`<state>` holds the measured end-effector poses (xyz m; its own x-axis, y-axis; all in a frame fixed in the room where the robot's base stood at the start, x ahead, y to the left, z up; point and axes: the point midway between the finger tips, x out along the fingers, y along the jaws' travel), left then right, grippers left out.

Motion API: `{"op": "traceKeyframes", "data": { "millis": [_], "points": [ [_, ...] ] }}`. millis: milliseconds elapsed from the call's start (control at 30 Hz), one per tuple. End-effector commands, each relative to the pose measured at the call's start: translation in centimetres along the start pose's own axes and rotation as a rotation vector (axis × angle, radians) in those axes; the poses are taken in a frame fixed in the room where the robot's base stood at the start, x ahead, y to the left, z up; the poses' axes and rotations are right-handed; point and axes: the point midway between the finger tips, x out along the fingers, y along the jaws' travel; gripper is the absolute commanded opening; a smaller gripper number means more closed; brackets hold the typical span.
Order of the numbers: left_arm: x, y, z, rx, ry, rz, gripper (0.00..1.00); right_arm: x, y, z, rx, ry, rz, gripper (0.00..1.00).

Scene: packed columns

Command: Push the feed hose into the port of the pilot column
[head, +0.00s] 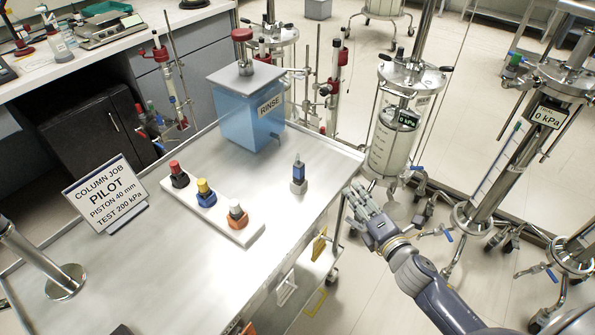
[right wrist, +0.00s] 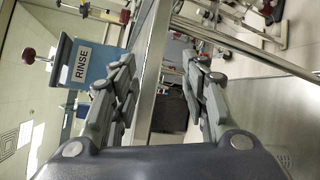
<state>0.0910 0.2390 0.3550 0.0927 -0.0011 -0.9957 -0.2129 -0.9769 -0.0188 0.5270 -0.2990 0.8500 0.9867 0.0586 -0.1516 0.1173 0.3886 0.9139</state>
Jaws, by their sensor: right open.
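My right gripper (head: 358,195) is open and empty, just off the right edge of the steel table. In the right wrist view its two fingers (right wrist: 163,78) stand wide apart with the table edge between them. A glass column (head: 392,140) with a 0 kPa display stands on the floor just behind the gripper. A second column (head: 515,140) with a 0 kPa display stands further right. I cannot tell which is the pilot column, and no port is clear. I cannot make out a feed hose. My left gripper is not in view.
The steel table (head: 165,275) holds a blue RINSE tank (head: 243,115), also in the right wrist view (right wrist: 85,65). It also holds a white rack (head: 240,234) with red-, yellow- and white-capped fittings, and a PILOT sign (head: 105,192). The table's front middle is clear.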

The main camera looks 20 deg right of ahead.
Motion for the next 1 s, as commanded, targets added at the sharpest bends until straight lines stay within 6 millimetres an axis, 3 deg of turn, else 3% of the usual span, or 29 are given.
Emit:
{"op": "traceKeyframes", "data": {
  "millis": [33, 200, 400, 567, 1000],
  "points": [
    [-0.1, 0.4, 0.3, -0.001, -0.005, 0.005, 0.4, 0.2, 2.8, 0.5, -0.161, 0.028, 0.088, 0.42],
    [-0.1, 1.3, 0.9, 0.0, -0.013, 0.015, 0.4, 0.1, 8.3, -0.5, -0.647, 0.122, 0.337, 0.42],
    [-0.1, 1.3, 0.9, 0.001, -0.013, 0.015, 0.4, -1.1, 10.8, -2.5, -1.073, 0.205, 0.556, 0.42],
    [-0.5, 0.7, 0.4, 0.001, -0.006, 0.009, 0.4, -1.1, 11.4, -3.3, -1.187, 0.227, 0.617, 0.42],
    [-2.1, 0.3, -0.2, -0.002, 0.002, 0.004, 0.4, 3.0, 12.9, -5.8, -1.188, 0.228, 0.619, 0.42]
  ]
}}
